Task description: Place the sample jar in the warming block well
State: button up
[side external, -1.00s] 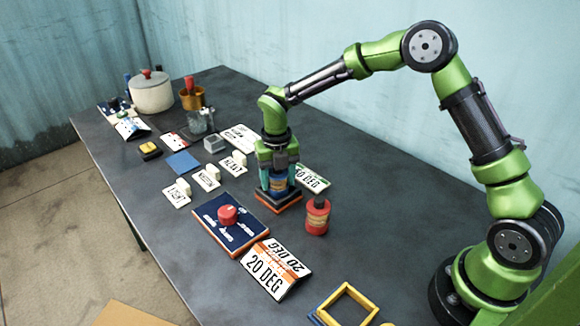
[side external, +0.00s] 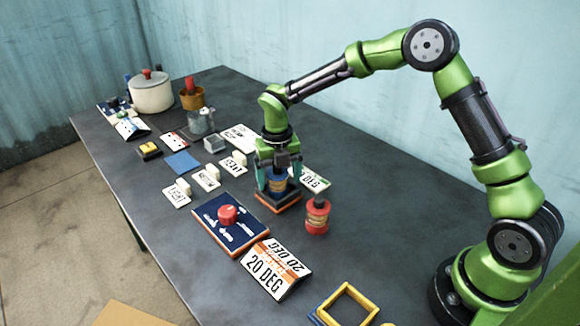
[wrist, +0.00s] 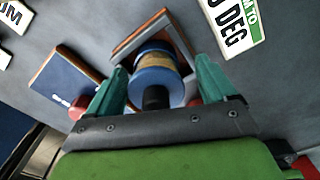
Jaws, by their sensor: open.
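A blue jar (side external: 279,181) with a tan label stands upright in the warming block (side external: 270,202), a dark square block with an orange lower edge. In the wrist view the jar (wrist: 153,78) shows its black top, and its lower part sits within the block's square outline (wrist: 133,40). My gripper (side external: 280,184) is open around the jar, one teal finger on each side. In the wrist view the fingers of my gripper (wrist: 158,68) stand apart from the jar with gaps. The bottom of the well is hidden.
A red jar (side external: 317,217) stands just right of the block. A navy dial panel (side external: 229,224) and a folded 20 DEG sign (side external: 273,269) are in front. Small label cards lie left. A yellow frame (side external: 350,305) is near the front edge. A white pot (side external: 151,94) stands far back.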

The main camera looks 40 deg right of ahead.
notch_tip(320, 180, up, 11)
jog(key=shift+w+a+r, duration=0.1)
jog(key=shift+a+r, duration=0.05)
jog(key=s+d+r+m+t, duration=0.25)
jog(key=s+r+m, duration=0.65)
jog(key=s+m, duration=0.55)
jog(key=s+d+m+t+y, duration=0.1)
jog(key=s+m+t, duration=0.4)
jog(key=m, duration=1.5)
jog(key=s+y, duration=0.1)
jog(key=s, duration=0.4)
jog(key=shift+s+d, duration=0.15)
jog(key=shift+d, duration=0.15)
